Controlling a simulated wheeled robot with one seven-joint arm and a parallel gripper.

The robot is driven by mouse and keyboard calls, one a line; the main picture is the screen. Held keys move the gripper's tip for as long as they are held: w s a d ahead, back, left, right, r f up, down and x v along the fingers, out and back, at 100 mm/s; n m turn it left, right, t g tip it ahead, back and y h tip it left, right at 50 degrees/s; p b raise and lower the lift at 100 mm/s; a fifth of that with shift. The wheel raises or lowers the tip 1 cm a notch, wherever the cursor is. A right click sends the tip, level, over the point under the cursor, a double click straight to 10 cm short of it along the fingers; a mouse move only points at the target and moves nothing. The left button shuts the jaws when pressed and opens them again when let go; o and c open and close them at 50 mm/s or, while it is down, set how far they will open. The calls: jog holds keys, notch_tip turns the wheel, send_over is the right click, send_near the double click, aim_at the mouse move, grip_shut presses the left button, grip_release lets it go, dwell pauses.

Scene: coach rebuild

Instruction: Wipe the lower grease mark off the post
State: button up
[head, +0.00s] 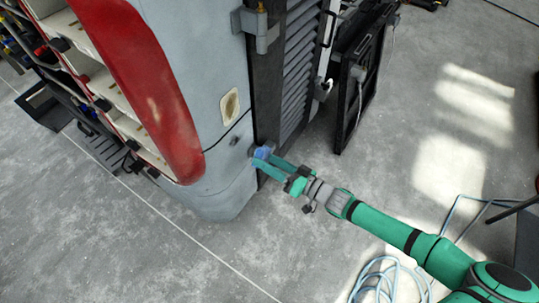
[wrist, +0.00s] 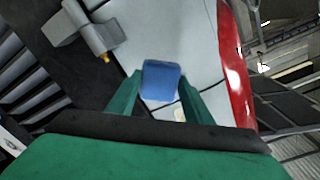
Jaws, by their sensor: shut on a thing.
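My gripper (head: 263,160) has green fingers shut on a small blue block, perhaps a sponge (head: 262,152), at the lower corner of the coach. In the wrist view the blue block (wrist: 161,80) sits between the two fingertips, in front of the pale body panel. Whether it touches the surface I cannot tell. The block and fingers may hide other marks.
A grey bracket (head: 262,30) juts from the post higher up; it also shows in the wrist view (wrist: 85,30). A dark panel (head: 362,70) stands to the right of the louvres. A pale blue hose (head: 385,280) lies coiled on the floor below my arm.

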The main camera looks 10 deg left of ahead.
jog(key=shift+y, duration=0.3)
jog(key=shift+s+r+x, duration=0.1)
jog(key=shift+r+x, duration=0.05)
jog(key=shift+x, duration=1.25)
jog(key=shift+s+r+x, duration=0.1)
jog(key=shift+r+x, duration=0.05)
jog(key=shift+x, duration=1.25)
jog(key=shift+w+a, duration=0.2)
jog(key=shift+a, duration=0.35)
jog(key=shift+s+a, duration=0.1)
jog(key=shift+a, duration=0.15)
jog(key=shift+a, duration=0.3)
jog(key=shift+r, duration=0.1)
